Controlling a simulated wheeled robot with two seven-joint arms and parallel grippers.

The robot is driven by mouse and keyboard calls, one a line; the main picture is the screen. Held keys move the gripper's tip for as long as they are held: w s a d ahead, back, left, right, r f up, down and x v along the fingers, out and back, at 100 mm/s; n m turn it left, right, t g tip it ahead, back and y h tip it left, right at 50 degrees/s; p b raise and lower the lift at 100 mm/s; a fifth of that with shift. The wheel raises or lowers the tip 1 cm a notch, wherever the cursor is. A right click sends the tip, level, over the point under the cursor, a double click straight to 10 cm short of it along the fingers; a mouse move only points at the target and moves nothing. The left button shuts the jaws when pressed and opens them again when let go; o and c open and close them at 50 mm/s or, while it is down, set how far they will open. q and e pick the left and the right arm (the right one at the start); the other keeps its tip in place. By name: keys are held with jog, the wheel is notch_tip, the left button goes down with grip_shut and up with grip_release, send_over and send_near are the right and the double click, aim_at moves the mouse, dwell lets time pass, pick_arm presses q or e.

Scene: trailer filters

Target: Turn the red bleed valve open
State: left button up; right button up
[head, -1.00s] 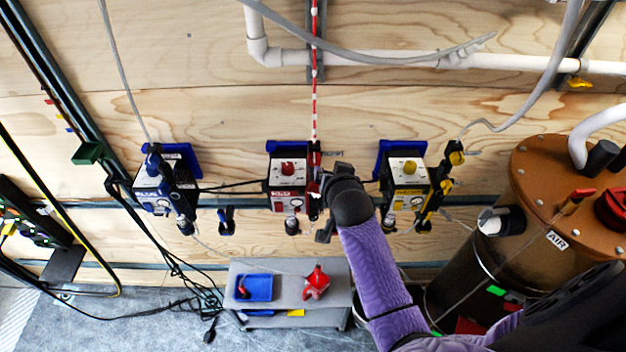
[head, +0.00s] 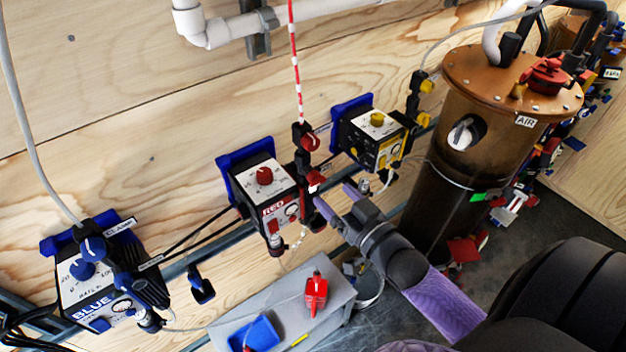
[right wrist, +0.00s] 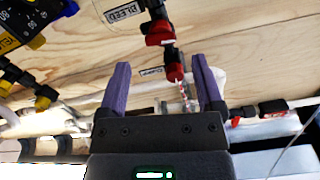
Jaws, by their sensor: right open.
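The red bleed valve (head: 314,189) appears as a small red handle low on the black fitting at the right side of the red filter box (head: 265,185). In the right wrist view the red valve (right wrist: 160,33) is beside a BLEED label (right wrist: 123,12), beyond my fingertips. My right gripper (head: 333,197) is open and empty, its purple fingers pointing at this fitting. In the right wrist view the gripper (right wrist: 162,68) has a red clamp part (right wrist: 174,70) showing between its fingers. Contact cannot be told. My left gripper is not in view.
A blue filter box (head: 92,285) is at left and a yellow one (head: 372,140) at right. A large brown tank (head: 445,170) stands further right. A red-white hose (head: 295,60) rises above the fitting.

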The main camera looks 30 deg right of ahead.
aim_at(320, 183)
jog(key=w, duration=0.6)
jog(key=shift+w+a, duration=0.3)
jog(key=shift+c, duration=0.3)
